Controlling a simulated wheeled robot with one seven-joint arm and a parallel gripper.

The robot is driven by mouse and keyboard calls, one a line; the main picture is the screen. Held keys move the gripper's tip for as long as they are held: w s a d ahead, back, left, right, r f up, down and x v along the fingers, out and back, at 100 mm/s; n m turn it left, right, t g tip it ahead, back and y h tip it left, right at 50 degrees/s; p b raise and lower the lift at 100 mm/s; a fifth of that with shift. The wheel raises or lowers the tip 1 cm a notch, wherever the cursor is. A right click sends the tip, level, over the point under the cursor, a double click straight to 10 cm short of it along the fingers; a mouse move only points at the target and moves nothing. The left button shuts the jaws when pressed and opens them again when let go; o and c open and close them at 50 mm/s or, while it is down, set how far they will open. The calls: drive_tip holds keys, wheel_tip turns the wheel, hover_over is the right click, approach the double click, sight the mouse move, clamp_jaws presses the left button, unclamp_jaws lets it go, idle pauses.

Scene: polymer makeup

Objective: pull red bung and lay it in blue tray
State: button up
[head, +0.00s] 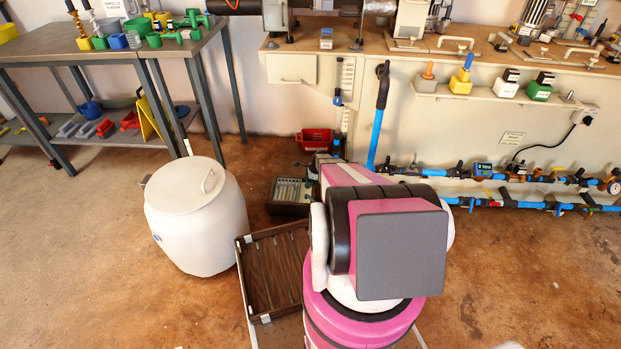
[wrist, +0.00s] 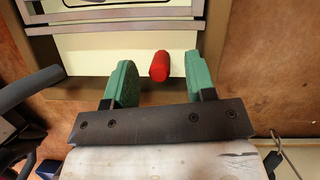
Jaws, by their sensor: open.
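The red bung (wrist: 159,66) shows in the wrist view as a short rounded red cylinder in front of a cream panel (wrist: 110,58). My gripper (wrist: 160,72) is open, with one green finger on each side of the bung. Gaps show between the bung and both fingers, so it is not held. In the head view my own arm hides the gripper and the bung. I cannot make out a blue tray with certainty in either view.
A white lidded barrel (head: 197,215) and a brown slatted tray (head: 277,272) stand beside my arm. A grey case (head: 291,192) and a red bin (head: 316,139) are on the floor near the wall bench. Open floor lies at the left front and right.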

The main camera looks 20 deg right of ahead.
drive_tip(key=shift+a+f, duration=0.2)
drive_tip(key=shift+f, duration=0.25)
clamp_jaws()
drive_tip(key=shift+r, duration=0.7)
idle(0.4)
drive_tip(key=shift+r, duration=1.7)
